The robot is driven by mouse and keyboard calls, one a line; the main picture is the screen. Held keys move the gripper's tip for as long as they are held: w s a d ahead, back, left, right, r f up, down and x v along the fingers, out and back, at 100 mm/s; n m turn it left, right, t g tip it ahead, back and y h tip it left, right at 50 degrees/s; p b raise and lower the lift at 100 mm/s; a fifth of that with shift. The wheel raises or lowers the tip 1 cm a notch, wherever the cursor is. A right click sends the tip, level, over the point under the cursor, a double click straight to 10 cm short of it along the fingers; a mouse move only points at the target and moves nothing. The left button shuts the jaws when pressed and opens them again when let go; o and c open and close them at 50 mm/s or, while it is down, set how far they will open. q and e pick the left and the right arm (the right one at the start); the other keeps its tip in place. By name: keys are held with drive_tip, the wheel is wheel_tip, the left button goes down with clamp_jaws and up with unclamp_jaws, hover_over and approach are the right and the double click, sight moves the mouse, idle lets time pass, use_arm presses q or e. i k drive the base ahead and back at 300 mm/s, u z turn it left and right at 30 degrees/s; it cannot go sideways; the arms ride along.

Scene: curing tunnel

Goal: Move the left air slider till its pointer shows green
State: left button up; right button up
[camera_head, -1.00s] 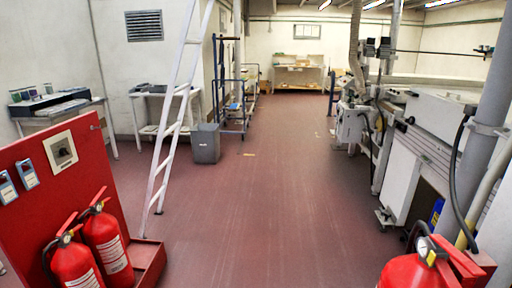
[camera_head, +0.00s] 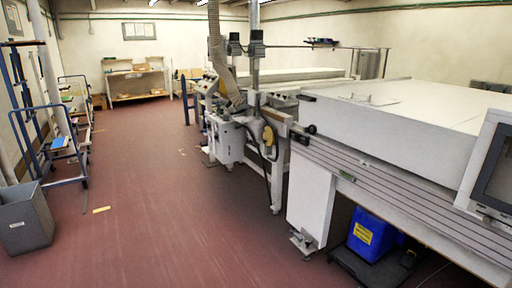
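I cannot make out the left air slider or its pointer in the head view. A long white machine (camera_head: 400,120) with a pale flat top and a ribbed grey side fills the right half. A further machine section (camera_head: 232,125) with a thick hose stands beyond it, in the middle. A grey-framed screen or panel (camera_head: 494,168) shows at the right edge. Neither of my grippers is in view.
Red-brown floor (camera_head: 160,220) lies open from the front left to the back. A grey bin (camera_head: 24,218) and a blue trolley (camera_head: 50,150) stand at the left. A blue box (camera_head: 373,235) sits low under the machine. A shelf (camera_head: 135,82) stands at the back wall.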

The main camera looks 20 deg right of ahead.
sight(486, 219)
drive_tip(key=z, duration=0.85)
drive_tip(key=i, duration=1.6)
drive_tip(key=z, duration=1)
drive_tip(key=i, duration=0.2)
drive_tip(key=z, duration=0.05)
